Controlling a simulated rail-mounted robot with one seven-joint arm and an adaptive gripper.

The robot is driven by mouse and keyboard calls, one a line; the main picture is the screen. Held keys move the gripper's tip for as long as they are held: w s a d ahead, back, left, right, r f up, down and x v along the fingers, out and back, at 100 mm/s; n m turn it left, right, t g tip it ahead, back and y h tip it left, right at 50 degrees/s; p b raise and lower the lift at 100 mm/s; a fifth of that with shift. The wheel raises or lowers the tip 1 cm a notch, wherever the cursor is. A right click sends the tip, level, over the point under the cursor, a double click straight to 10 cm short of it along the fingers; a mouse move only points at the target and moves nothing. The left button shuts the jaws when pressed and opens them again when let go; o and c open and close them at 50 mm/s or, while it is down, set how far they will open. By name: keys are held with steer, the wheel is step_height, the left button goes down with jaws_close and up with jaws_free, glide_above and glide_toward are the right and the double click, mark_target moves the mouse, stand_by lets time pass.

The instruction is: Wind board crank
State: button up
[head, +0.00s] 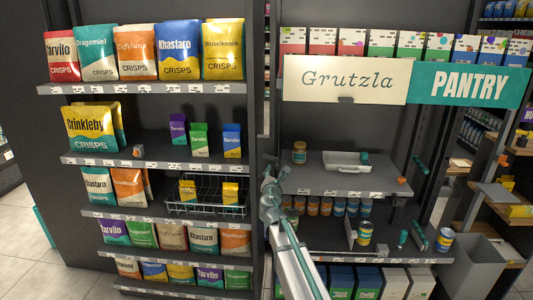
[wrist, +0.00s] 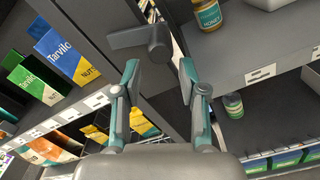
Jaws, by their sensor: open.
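A dark grey crank-like part (wrist: 140,38), with a rounded hub and a short arm pointing left, is mounted on the dark upright between the two shelf units. It shows in the wrist view just beyond my fingertips. My gripper (wrist: 158,66) is open and empty, its two teal-and-grey fingers spread below the part and apart from it. In the head view my gripper (head: 268,178) is at the same upright, and my arm hides much of that spot. A cream board lettered Grutzla (head: 310,80) hangs above the right-hand shelves.
A teal PANTRY sign (head: 470,87) adjoins the board. Crisp bags and small packets fill the left shelves (head: 150,160). The right shelf (head: 335,183) holds a honey jar (head: 299,152) and a white tray (head: 346,167). Teal- and orange-tipped fittings stick out at right.

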steer(key=shift+s, duration=0.15)
steer(key=s, duration=0.4)
steer(key=shift+s, duration=0.35)
steer(key=shift+m, duration=0.3)
